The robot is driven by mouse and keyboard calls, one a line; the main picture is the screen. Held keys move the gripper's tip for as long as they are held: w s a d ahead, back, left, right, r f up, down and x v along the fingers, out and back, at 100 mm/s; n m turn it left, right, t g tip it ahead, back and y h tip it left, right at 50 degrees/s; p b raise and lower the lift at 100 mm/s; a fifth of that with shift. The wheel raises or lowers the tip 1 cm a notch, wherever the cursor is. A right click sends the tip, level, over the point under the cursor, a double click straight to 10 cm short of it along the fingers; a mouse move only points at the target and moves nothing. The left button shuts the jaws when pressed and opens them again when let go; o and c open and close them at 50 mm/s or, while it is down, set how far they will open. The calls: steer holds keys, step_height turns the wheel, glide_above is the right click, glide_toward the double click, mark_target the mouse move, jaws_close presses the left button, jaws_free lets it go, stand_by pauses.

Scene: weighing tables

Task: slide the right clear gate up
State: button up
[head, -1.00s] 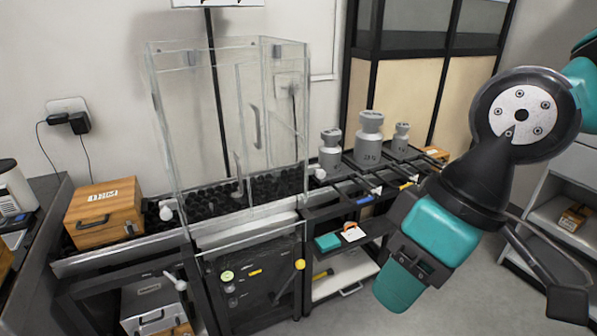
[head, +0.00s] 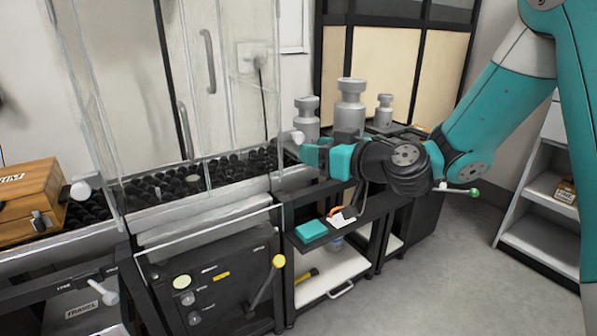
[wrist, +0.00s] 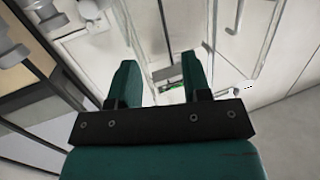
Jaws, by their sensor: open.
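The clear enclosure (head: 140,100) stands over a bed of black rollers. Its right clear side (head: 268,95) faces my gripper; I cannot tell the gate's exact edges. Upright grey handles (head: 208,62) show on the clear panels. A white knob (head: 298,137) sticks out at the enclosure's lower right. My gripper (head: 315,154) is just right of this side, near the knob, fingers pointing left, open and empty. In the wrist view its two teal fingers (wrist: 161,72) are apart, with clear panels ahead. I cannot tell whether it touches anything.
Grey weights (head: 350,108) stand right behind my gripper. A wooden case (head: 28,200) is at the left. Below are a control panel with a yellow-knobbed lever (head: 279,261) and a shelf with a teal box (head: 311,231). Floor (head: 430,270) at the right is clear.

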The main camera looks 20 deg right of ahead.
mark_target(300, 138)
steer(key=w+d+f+m+t+h+b, duration=0.2)
steer(key=w+d+f+m+t+h, duration=0.15)
steer(key=d+f, duration=0.2)
steer(key=shift+n, duration=0.45)
steer(key=p+x, duration=0.2)
steer(key=x, duration=0.3)
steer(key=p+x, duration=0.3)
steer(key=x, duration=0.3)
steer(key=p+x, duration=0.3)
steer(key=x, duration=0.3)
steer(key=shift+w+d+r, duration=0.15)
steer(key=shift+w+d, duration=0.05)
steer(key=shift+d, duration=0.15)
jaws_close()
step_height(300, 138, up, 26)
steer(key=p, duration=0.7)
jaws_free()
